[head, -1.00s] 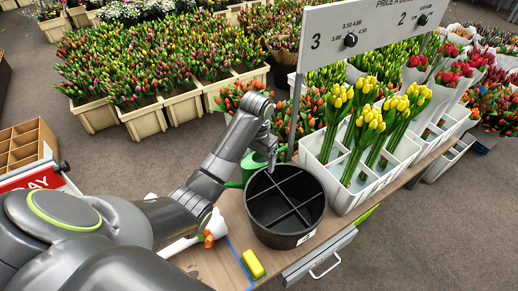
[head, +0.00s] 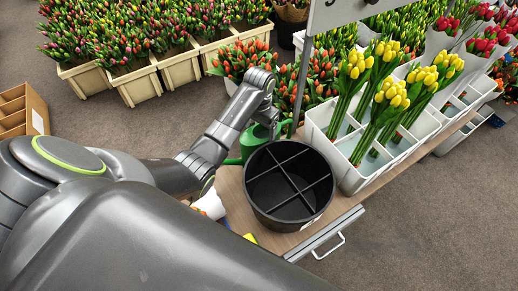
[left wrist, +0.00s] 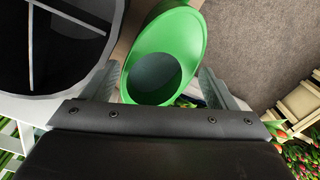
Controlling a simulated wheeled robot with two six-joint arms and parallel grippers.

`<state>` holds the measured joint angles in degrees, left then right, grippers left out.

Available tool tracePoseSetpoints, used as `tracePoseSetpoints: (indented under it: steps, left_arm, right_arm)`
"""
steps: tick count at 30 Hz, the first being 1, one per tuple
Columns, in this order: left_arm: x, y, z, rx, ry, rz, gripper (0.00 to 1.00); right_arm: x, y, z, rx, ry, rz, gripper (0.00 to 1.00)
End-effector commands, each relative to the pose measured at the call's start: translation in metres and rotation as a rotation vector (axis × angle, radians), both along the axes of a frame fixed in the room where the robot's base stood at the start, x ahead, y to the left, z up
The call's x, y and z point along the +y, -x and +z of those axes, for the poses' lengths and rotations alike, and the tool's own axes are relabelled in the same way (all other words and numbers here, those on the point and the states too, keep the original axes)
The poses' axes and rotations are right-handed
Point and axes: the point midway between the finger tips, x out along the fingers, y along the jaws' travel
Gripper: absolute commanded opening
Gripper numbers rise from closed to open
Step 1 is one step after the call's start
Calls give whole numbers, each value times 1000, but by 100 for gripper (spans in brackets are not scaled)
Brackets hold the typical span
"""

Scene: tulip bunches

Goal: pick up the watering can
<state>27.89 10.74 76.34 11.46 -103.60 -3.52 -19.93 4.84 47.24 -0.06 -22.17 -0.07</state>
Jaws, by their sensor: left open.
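The green watering can (head: 252,141) stands at the back edge of the wooden counter, behind the black divided bucket, and my left arm partly hides it. In the left wrist view the watering can (left wrist: 183,45) shows its round green body and dark opening between my fingers. My left gripper (head: 272,128) points down at the can in the head view. In the left wrist view my left gripper (left wrist: 160,88) is open, with one finger on each side of the can. I cannot tell whether the fingers touch it. My right gripper is not in view.
The black divided bucket (head: 258,205) stands close beside the can; its rim also shows in the left wrist view (left wrist: 75,88). A white divided box (head: 352,178) of yellow tulips stands to the right. A sign post (head: 299,85) rises behind. A drawer handle (head: 328,246) juts from the front.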

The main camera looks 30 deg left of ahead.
Motion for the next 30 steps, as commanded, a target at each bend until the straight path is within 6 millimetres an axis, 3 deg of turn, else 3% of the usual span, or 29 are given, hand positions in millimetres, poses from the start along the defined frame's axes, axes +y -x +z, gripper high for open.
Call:
tracePoseSetpoints:
  steps: [7, 16, 26, 30]
  left_arm:
    - [0, 0, -20, 2, 0, -1, 80]
    - [0, 1, -65, 2, 1, 0, 80]
    - [0, 0, -70, 0, 0, 0, 80]
    - [0, 0, -70, 0, 0, 0, 62]
  right_arm:
    - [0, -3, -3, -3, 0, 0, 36]
    - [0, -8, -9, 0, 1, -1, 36]
    - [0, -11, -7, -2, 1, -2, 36]
    - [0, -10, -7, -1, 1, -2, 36]
